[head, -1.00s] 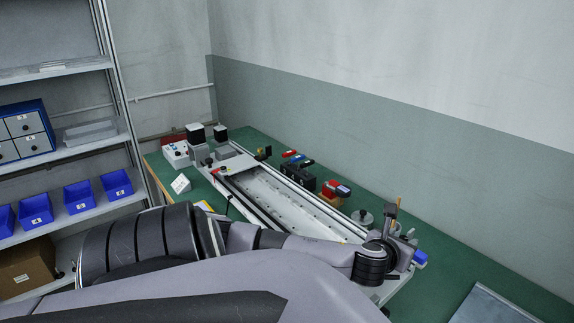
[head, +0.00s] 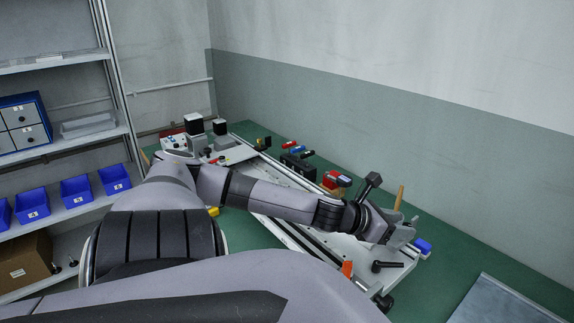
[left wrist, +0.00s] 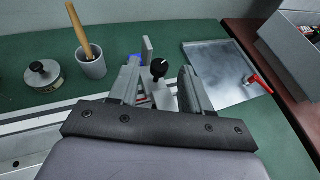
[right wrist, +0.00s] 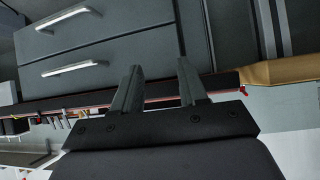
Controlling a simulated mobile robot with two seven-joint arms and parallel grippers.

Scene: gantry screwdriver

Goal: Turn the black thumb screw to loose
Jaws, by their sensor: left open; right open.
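The black thumb screw (left wrist: 158,68), a round knob with a white mark on top, shows in the left wrist view at the end of the bench fixture. It appears between the two fingertips of my left gripper (left wrist: 159,76), with gaps on both sides. The gripper is open and holds nothing. In the head view my left gripper (head: 402,236) hovers over the near right end of the fixture, and I cannot make out the screw there. My right gripper (right wrist: 158,80) is open and empty, in front of a dark drawer cabinet (right wrist: 110,52).
A flat metal tray (left wrist: 222,75) lies to the right. A black lever (head: 388,266) sits at the fixture's near end. Green bench (head: 450,262) is clear beyond.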

